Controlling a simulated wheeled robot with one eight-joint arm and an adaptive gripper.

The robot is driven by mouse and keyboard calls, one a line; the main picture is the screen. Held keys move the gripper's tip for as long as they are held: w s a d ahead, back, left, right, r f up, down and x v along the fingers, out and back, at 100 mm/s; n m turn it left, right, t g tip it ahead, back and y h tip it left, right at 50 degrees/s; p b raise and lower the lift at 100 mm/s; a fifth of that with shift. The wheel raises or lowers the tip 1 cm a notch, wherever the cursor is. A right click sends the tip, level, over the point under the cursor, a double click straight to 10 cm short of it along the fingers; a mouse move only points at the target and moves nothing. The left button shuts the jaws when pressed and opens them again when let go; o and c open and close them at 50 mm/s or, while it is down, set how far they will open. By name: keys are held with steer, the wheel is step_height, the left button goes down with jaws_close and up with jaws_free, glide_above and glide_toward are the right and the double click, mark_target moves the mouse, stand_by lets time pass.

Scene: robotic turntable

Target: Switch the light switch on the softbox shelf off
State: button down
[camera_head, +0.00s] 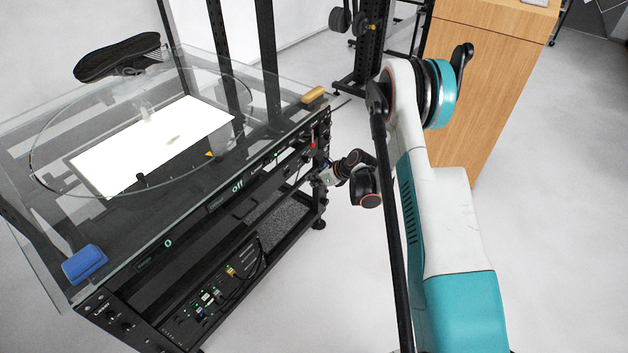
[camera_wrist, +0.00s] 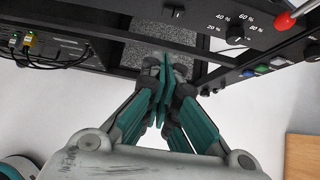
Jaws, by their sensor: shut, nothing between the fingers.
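A black rack with control panels stands under a glass top. A red-tipped lever (camera_wrist: 285,20) juts from its panel at the upper right of the wrist view; a small red spot (camera_head: 312,146) shows at the rack's right end in the head view. I cannot tell if this lever is the light switch. A percent-marked knob (camera_wrist: 235,35) sits left of the lever. A bright white panel (camera_head: 150,145) shows through the glass. My gripper (camera_wrist: 165,70) is shut and empty, low beside the rack's right end, apart from the lever; it also shows in the head view (camera_head: 322,178).
A display (camera_head: 238,187) reads "off". A shoe (camera_head: 117,56), a blue block (camera_head: 84,264) and a tan block (camera_head: 313,95) rest on the glass top. Cables (camera_head: 232,271) hang on the lower panel. A wooden cabinet (camera_head: 488,85) stands behind my arm.

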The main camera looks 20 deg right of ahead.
mark_target(288, 174)
steer(key=w+a+f+b, duration=0.3)
steer(key=w+a+f, duration=0.1)
steer(key=w, duration=0.3)
steer(key=shift+a+f, duration=0.25)
steer(key=shift+a, duration=0.3)
